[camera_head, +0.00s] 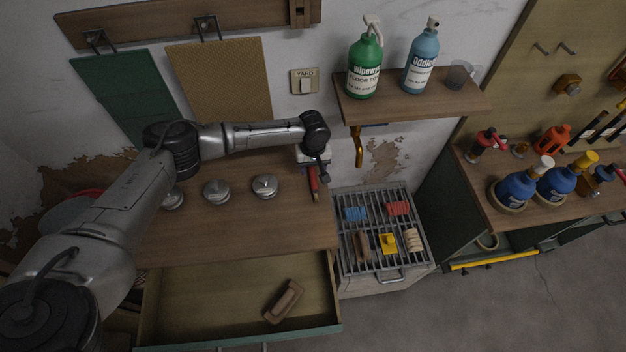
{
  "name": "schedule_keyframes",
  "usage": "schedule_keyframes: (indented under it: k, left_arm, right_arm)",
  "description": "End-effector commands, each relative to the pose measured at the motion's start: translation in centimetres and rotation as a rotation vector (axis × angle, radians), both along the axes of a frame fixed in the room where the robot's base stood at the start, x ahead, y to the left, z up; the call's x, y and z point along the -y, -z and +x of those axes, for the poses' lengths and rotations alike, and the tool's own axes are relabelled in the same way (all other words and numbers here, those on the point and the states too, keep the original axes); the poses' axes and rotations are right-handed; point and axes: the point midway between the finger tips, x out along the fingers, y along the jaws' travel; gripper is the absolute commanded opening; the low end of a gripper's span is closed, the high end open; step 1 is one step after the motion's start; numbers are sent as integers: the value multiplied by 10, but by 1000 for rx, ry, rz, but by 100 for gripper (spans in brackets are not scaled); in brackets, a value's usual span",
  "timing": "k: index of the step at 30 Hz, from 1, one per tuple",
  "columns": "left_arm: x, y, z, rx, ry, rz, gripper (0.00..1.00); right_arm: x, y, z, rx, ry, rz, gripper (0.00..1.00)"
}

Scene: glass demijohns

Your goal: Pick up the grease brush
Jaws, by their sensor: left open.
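My left arm reaches across the bench from the left. Its gripper (325,180) is open and points down at the bench's right end. A slim item with a red part (313,181) lies on the bench just left of the fingers; it may be the grease brush, but it is too small and partly covered to be sure. I cannot tell whether the fingers touch it. A brown wooden block-like item (284,301) lies in the open drawer; I cannot tell if it is a brush. My right gripper is not in view.
Several round metal lids (216,192) stand on the wooden bench (240,235). The drawer (190,310) is pulled out below. A metal rack (388,265) with small coloured items stands right of the bench. A shelf (410,107) with bottles hangs above.

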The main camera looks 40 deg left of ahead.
Motion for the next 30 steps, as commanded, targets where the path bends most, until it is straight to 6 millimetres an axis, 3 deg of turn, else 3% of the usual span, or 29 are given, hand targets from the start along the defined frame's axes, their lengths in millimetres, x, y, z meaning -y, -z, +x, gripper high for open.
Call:
schedule_keyframes:
  k: [5, 16, 26, 30]
  left_arm:
    - [0, 8, 0, 0, 1, 0, 52]
    - [0, 51, 0, 1, 1, 1, 52]
    - [0, 55, 0, 0, 1, 0, 52]
    - [0, 55, 0, 0, 1, 0, 40]
  right_arm:
    - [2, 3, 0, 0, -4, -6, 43]
    - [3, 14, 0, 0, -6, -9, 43]
    - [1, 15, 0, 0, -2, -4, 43]
    - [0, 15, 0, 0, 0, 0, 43]
